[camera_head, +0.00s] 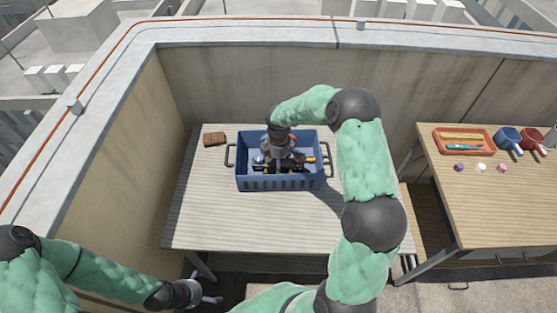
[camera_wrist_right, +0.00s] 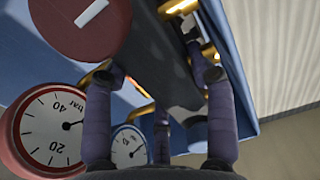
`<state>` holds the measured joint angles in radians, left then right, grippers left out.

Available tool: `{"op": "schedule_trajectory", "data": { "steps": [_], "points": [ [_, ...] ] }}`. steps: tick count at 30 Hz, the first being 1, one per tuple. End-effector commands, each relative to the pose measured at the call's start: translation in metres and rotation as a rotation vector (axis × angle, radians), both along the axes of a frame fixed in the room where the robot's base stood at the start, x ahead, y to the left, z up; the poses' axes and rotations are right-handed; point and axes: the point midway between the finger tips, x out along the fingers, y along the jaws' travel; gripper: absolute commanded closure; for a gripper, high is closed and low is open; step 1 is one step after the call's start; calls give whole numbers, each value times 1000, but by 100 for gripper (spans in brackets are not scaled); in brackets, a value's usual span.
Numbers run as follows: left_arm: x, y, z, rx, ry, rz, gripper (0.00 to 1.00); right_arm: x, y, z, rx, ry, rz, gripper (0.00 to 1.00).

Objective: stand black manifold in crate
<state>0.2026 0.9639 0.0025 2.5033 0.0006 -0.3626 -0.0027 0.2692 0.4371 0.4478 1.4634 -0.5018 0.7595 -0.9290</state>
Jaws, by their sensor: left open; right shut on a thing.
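The blue crate (camera_head: 278,183) stands on the pale table, with a dark handle at each end. My right gripper (camera_head: 283,162) reaches down into it from above. In the right wrist view, my right gripper (camera_wrist_right: 160,95) is shut on the black manifold (camera_wrist_right: 170,45), a dark body with brass fittings. A red-rimmed gauge (camera_wrist_right: 52,127) and a blue-rimmed gauge (camera_wrist_right: 128,150) show beside it. The blue crate wall shows behind. The gripper hides much of the manifold in the head view; I cannot tell whether it touches the crate floor. My left gripper (camera_head: 208,298) is open and empty, low in front of the table.
A brown brick-like block (camera_head: 214,139) lies on the table left of the crate. The pale table (camera_head: 240,225) is bare in front.

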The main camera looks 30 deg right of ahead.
Motion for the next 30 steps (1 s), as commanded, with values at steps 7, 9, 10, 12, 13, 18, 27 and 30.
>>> {"op": "schedule_trajectory", "data": {
  "steps": [7, 9, 10, 12, 13, 18, 27, 30],
  "points": [
    [0, 0, -1, 0, 0, 0, 0, 2, -1, 0, -1, -5, -1, 100],
    [0, 0, -1, 0, 0, 0, 0, 0, 0, -2, 0, 0, 0, 34],
    [0, 0, -1, 0, 0, 0, 0, 0, 0, -1, 0, 0, 0, 34],
    [0, 0, -1, 0, 0, 0, 0, 0, 0, -1, 0, 0, 0, 34],
    [0, 0, -1, 0, 0, 0, 0, 0, 0, -1, 0, 0, 0, 34],
    [0, 0, 0, 0, 0, 0, 0, 0, 0, -1, 0, 0, 0, 34],
    [0, 0, 11, 0, 0, 0, 0, 1, 0, 33, 0, -2, -2, 34],
    [0, 0, 17, 0, 0, 0, 0, 1, 0, 54, 0, -4, 0, 34]
  ]
}}
